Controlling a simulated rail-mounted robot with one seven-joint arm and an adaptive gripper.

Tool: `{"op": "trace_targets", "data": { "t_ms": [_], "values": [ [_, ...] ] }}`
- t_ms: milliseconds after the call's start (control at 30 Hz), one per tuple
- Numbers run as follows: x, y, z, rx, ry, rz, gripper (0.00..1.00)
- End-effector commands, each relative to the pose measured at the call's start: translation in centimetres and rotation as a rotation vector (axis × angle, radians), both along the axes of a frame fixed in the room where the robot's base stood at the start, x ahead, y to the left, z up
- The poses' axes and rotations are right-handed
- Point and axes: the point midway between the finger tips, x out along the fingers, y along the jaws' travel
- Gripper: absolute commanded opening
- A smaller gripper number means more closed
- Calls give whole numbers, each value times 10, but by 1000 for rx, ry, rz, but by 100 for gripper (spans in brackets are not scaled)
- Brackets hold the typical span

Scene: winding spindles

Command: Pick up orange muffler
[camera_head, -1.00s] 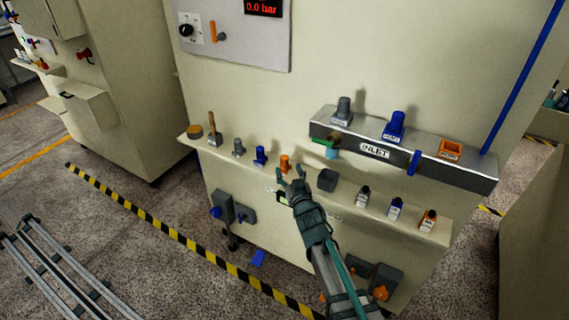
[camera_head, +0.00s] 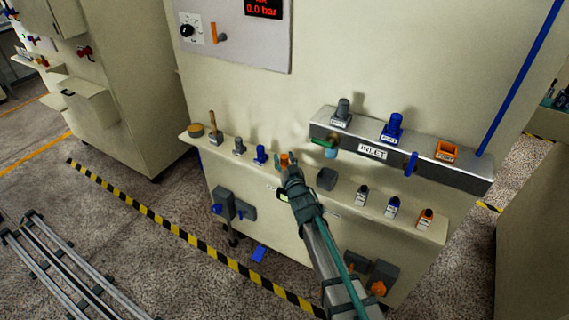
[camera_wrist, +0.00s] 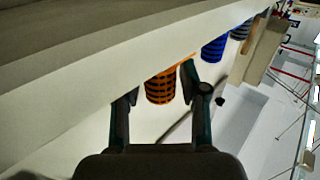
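The orange muffler (camera_head: 284,159) stands on the narrow shelf of the cream machine, to the right of a blue muffler. In the wrist view the orange muffler (camera_wrist: 161,87) is a ribbed cylinder showing between my two fingers. My gripper (camera_head: 285,162) reaches the shelf from the front. In the wrist view my gripper (camera_wrist: 157,88) is open, with a finger on each side of the muffler and small gaps visible. Part of the muffler is hidden behind my gripper in the head view.
A blue muffler (camera_head: 261,154) and a grey one (camera_head: 239,146) stand to the left on the shelf (camera_head: 330,206). A dark grey block (camera_head: 327,179) sits to the right. The INLET bar (camera_head: 430,165) juts out above, carrying grey, blue and orange fittings.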

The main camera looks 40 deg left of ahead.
Motion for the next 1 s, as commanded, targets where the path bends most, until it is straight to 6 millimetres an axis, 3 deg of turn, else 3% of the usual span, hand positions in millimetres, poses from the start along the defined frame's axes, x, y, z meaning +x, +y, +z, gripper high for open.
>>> {"op": "trace_targets", "data": {
  "t_ms": [33,200,667,933,1000],
  "values": [
    [0,0,0,0,0,0,30],
    [0,0,0,0,0,0,2],
    [0,0,5,-1,-1,0,2],
    [0,-1,30,0,-3,0,2],
    [-9,-10,43,0,-3,1,2]
  ]
}}
